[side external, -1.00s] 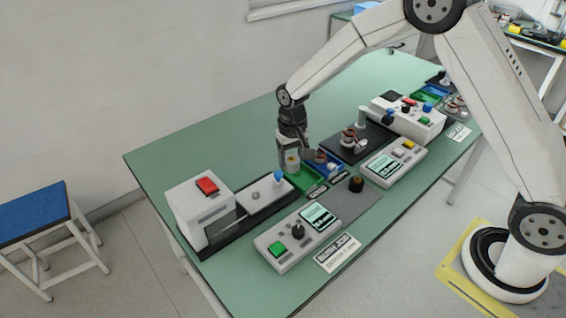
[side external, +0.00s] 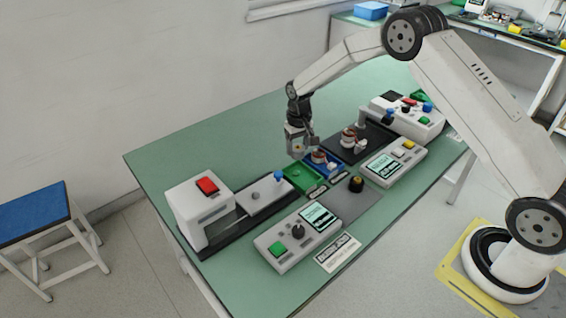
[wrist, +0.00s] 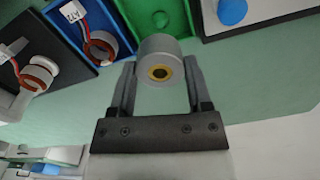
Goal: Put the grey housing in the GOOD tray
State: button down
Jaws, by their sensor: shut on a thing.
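My gripper (side external: 298,142) is shut on the grey housing (wrist: 160,60), a short cylinder with a brass-coloured ring and dark bore at its end. The fingers sit on either side of it in the wrist view (wrist: 160,80). The housing is held above the bench, just behind the green tray in the side view. The green tray (side external: 302,181) looks empty in the side view; part of it shows beyond the housing in the wrist view (wrist: 130,18). The tray labels are too small to read, so I cannot confirm which one says GOOD.
A blue tray (side external: 338,172) beside the green one holds a copper-wound part (side external: 319,156). A dark plate with another wound part (side external: 348,137) lies to the right. A white press-like unit (side external: 200,205) stands left. The bench (side external: 230,145) behind the trays is clear.

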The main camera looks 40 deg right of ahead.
send_over(297, 171)
jog(key=shift+w+f, duration=0.1)
jog(key=shift+f, duration=2.1)
jog(key=shift+f, duration=1.45)
grip_release()
jog(key=shift+r, duration=0.15)
jog(key=shift+r, duration=3.8)
